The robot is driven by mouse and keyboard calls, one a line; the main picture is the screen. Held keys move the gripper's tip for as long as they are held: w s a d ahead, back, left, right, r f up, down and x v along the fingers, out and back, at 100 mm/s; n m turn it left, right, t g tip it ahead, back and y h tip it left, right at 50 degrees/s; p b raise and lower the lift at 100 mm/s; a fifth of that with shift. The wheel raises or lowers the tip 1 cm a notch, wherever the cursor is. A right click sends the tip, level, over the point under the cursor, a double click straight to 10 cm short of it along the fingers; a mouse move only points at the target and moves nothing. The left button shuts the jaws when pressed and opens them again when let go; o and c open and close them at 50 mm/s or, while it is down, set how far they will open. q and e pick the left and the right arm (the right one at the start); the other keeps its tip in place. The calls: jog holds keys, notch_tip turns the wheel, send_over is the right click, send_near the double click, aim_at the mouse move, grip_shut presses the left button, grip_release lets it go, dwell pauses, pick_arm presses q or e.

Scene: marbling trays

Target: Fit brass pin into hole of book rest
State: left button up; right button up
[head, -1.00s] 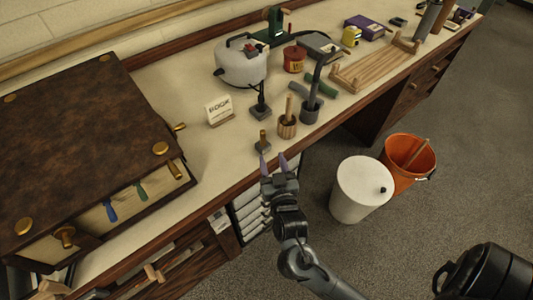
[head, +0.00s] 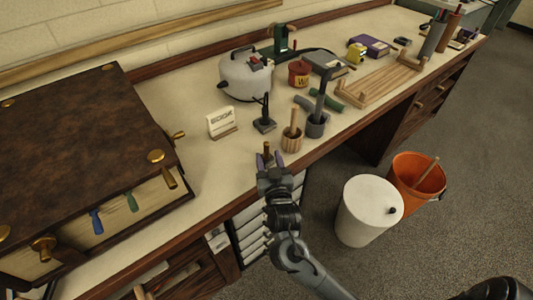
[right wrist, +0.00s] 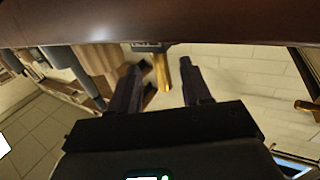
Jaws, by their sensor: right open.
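The brass pin (head: 266,148) stands upright near the front edge of the bench. My right gripper (head: 269,161) is open, with its fingertips at the pin. In the right wrist view the brass pin (right wrist: 162,74) shows between the two open fingers (right wrist: 161,76), with a gap on each side and a dark base at one end. The base is mostly hidden by the gripper in the head view. Which thing is the book rest I cannot tell for sure; a large brown-topped case (head: 75,135) with brass fittings stands at the left. My left gripper is not in view.
A wooden cup (head: 292,139), a grey holder (head: 315,128) and a black stand (head: 264,124) are close to the pin. A card (head: 221,122) stands behind. A wooden rack (head: 380,83) lies to the right. A white bin (head: 366,215) and orange bucket (head: 416,180) stand on the floor.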

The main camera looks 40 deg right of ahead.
aim_at(267, 154)
jog(key=b+x, duration=0.1)
jog(key=x, duration=0.2)
jog(key=shift+w+d, duration=0.1)
jog(key=shift+w, duration=0.25)
jog(key=shift+s, duration=0.1)
jog(key=shift+c, duration=0.3)
grip_shut()
